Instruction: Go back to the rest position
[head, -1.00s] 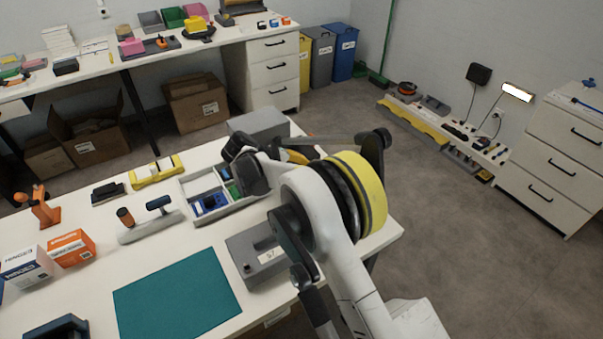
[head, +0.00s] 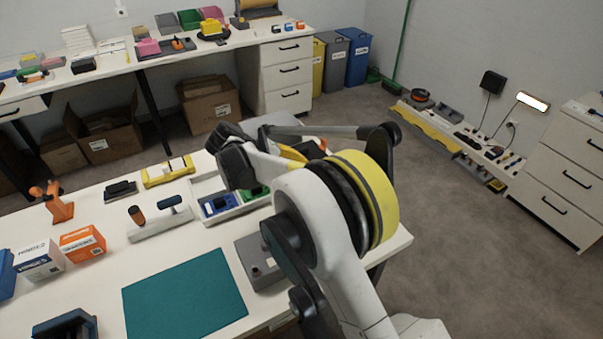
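My arm (head: 325,225) rises from the bottom of the head view, white with dark joints and a wide yellow ring. Its dark far end, around my gripper (head: 237,160), is above the back part of the white table (head: 95,225). The fingers cannot be made out there, so I cannot tell whether they are open or shut, or whether they hold anything. The arm hides part of the light grey divided tray (head: 230,215), which has blue and green items in it.
On the table are a teal mat (head: 185,295), a grey box (head: 262,265), an orange carton (head: 82,243), a white carton (head: 40,260) and a yellow holder (head: 168,171). A back bench (head: 190,50) has drawers. The floor on the right (head: 450,240) is clear.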

